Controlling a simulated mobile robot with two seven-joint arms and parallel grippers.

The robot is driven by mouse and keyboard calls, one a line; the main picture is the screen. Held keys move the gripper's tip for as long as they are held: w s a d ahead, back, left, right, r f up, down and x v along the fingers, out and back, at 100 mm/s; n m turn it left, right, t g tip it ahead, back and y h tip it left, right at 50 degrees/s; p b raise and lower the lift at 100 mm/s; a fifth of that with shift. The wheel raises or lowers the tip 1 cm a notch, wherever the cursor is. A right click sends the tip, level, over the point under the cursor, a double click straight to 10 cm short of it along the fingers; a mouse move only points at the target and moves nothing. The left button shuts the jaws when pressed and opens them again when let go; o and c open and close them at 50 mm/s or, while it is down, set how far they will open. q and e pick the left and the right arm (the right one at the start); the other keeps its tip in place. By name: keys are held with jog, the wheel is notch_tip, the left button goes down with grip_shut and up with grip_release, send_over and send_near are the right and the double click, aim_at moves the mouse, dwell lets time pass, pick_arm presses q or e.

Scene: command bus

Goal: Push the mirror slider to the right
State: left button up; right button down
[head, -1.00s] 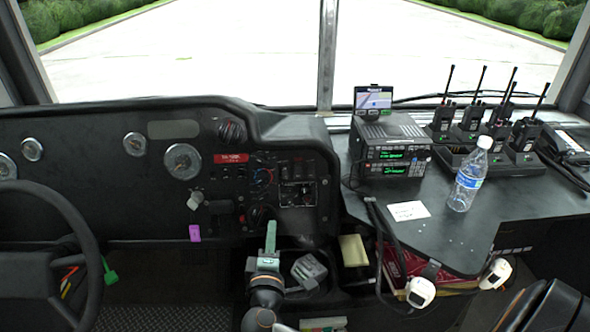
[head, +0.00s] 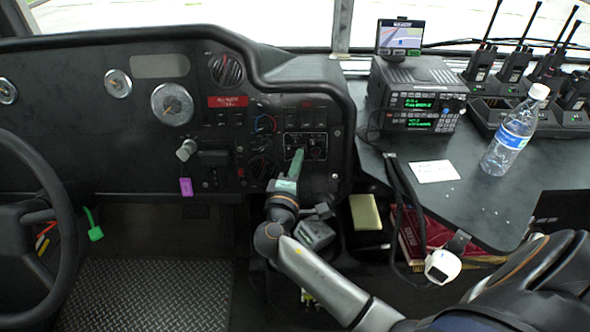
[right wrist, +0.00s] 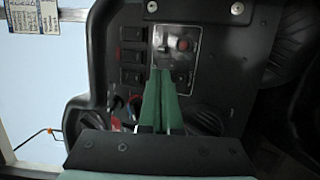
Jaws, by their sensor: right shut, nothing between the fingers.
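The mirror control panel (head: 317,143) is a small light-edged plate on the black dashboard. It also shows in the right wrist view (right wrist: 186,37), where it appears turned on its side. The panel carries small controls, with a red one among them. The mirror slider is too small to tell for sure and may be partly hidden by my fingers. My right gripper (head: 298,154), with green fingers, is shut and empty, its tips at the panel's lower left. In the right wrist view the fingertips (right wrist: 160,72) overlap the panel's edge; contact cannot be told. My left gripper is out of view.
Rocker switches (right wrist: 132,55) and a large round knob (head: 260,168) sit close to the panel. The steering wheel (head: 65,230) is at left. A side counter holds a radio (head: 413,100), water bottle (head: 510,135) and handheld radios.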

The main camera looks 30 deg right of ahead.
aim_at(315, 143)
jog(key=shift+x, duration=2.25)
jog(key=shift+d, duration=0.1)
jog(key=shift+s+d, duration=0.7)
jog(key=shift+d, duration=0.35)
